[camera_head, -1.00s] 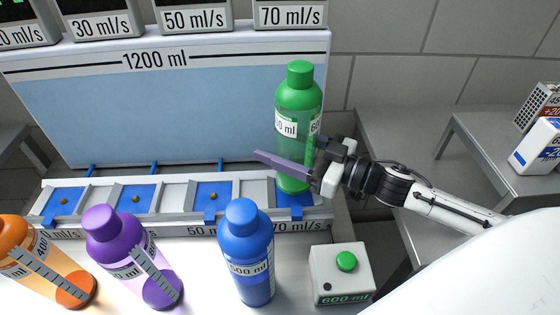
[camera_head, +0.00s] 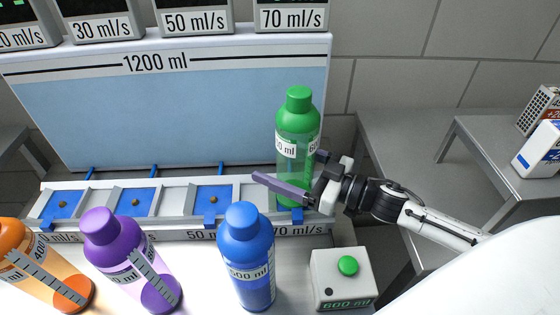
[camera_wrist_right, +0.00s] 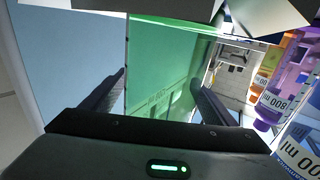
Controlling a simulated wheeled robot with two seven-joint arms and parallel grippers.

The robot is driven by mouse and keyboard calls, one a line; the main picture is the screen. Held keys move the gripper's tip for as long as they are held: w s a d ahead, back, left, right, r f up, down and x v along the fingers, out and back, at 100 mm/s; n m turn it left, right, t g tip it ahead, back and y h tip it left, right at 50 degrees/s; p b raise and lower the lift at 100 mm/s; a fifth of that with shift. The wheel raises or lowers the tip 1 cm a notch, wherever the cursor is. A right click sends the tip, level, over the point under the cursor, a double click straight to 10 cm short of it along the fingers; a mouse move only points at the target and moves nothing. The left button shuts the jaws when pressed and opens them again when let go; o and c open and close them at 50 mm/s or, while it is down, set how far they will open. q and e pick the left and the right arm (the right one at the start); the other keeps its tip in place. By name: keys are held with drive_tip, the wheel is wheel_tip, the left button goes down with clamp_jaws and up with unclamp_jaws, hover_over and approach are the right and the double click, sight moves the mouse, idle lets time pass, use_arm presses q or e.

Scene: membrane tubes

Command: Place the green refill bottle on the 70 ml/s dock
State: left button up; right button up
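The green refill bottle (camera_head: 298,130) stands upright at the right-end dock (camera_head: 318,228), labelled 70 ml/s. Its base is over the blue pad there; I cannot tell whether it fully rests on it. My right gripper (camera_head: 283,187) reaches in from the right, with one finger across the front of the bottle's lower part. In the right wrist view the green bottle (camera_wrist_right: 165,75) fills the space between the two fingers, whose tips lie against its sides. The far finger is mostly hidden in the head view. My left gripper is not in view.
A blue bottle (camera_head: 247,255), a purple bottle (camera_head: 125,250) and an orange bottle (camera_head: 40,265) stand before the dock row. A box with a green button (camera_head: 343,280), labelled 600 ml, is at front right. The 1200 ml tank (camera_head: 170,115) rises behind. The other visible docks are empty.

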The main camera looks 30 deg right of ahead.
sight(312, 174)
drive_tip(key=shift+r, duration=0.15)
drive_tip(key=v, duration=0.6)
drive_tip(key=shift+s, duration=0.1)
drive_tip(key=shift+s+d, duration=0.4)
drive_tip(key=shift+s, duration=0.15)
drive_tip(key=shift+r, duration=0.1)
